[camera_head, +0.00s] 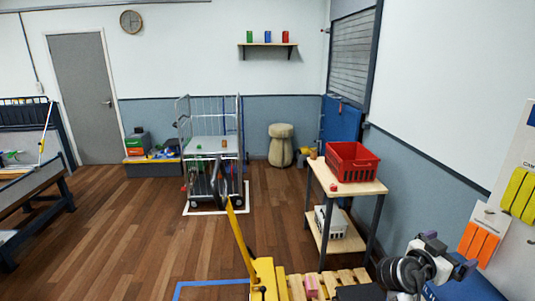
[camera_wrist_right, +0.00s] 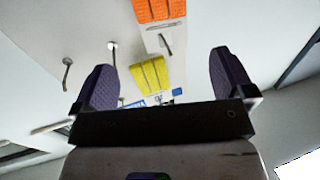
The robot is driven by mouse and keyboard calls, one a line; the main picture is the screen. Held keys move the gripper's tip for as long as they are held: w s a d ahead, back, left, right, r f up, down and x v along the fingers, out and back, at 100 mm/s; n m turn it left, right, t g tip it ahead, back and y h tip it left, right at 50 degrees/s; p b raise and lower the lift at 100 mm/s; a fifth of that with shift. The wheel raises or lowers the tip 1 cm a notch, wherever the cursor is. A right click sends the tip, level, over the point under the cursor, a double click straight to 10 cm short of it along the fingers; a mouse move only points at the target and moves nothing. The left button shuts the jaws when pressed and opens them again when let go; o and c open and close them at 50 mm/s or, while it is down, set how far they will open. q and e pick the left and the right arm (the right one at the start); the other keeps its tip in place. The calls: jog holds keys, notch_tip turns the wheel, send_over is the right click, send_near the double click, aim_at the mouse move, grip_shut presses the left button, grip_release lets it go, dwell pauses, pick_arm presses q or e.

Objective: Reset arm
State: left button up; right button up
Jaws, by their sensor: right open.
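My right gripper (camera_head: 448,254) is at the lower right of the head view, in front of the strap wall panel (camera_head: 503,175). In the right wrist view, its two purple fingers stand wide apart with nothing between them (camera_wrist_right: 162,62). Yellow straps (camera_head: 517,193) and orange straps (camera_head: 478,243) hang on the panel to the right of the gripper. The wrist view also shows yellow straps (camera_wrist_right: 150,74) and orange straps (camera_wrist_right: 165,9) beyond the fingers, apart from them. My left gripper is in neither view.
A wooden table (camera_head: 352,188) with a red crate (camera_head: 352,163) stands left of the right arm. A yellow pallet jack (camera_head: 263,277) and a pallet (camera_head: 333,281) are at the bottom. A wire cage trolley (camera_head: 210,140) stands farther back. Wooden floor left of centre is clear.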

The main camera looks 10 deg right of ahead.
jog(key=w+a+n+t+y, duration=0.2)
jog(key=a+n+t+y, duration=0.6)
jog(key=a+n, duration=0.25)
jog(key=s+a+f+n+t+y, duration=0.1)
jog(key=s+a+f+n+y, duration=0.3)
jog(key=a, duration=0.3)
jog(key=s+a+f+n+y, duration=0.2)
jog(key=s+a+f+y, duration=0.15)
jog(key=a+f, duration=0.3)
jog(key=s+a+f+n+g+y, duration=0.1)
jog(key=s+a+f+g, duration=0.3)
jog(key=s+f, duration=0.8)
jog(key=s+a+f+n+g+y, duration=0.1)
jog(key=s+a+f+g+y, duration=0.2)
jog(key=s+f, duration=0.85)
notch_tip(320, 180, up, 33)
jog(key=s+h+p, duration=0.1)
jog(key=s+p, duration=0.1)
jog(key=p, duration=2.8)
jog(key=shift+s+a+f+g, duration=0.15)
jog(key=shift+s+f+g, duration=0.05)
jog(key=shift+s+g, duration=0.1)
